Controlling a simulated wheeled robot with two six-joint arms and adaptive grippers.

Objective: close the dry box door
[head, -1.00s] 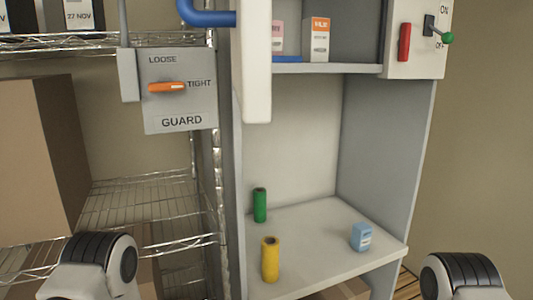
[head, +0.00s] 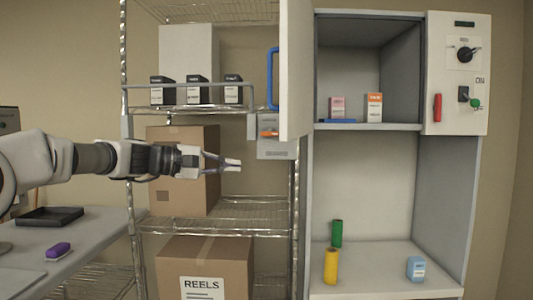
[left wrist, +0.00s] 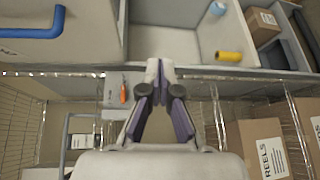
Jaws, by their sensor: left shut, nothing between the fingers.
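The dry box (head: 369,124) is the upper compartment of the grey cabinet. Its white door (head: 296,70) stands open, swung out toward me and seen nearly edge-on at the left side. The blue door handle (head: 273,80) is on the door's left-facing side. In the left wrist view the door (left wrist: 85,38) and its handle (left wrist: 35,28) are at upper left. My left gripper (head: 236,164) is shut and empty, in front of the wire rack, left of and below the door and handle. Its fingers (left wrist: 160,66) also show in the left wrist view, apart from the door. My right gripper is out of view.
The guard plate (head: 275,150) with an orange lever hangs by the door's lower edge. The wire rack (head: 255,208) holds cardboard boxes (head: 206,268) and small black boxes. A green and a yellow spool (head: 331,266) and a blue item (head: 416,267) stand on the lower shelf.

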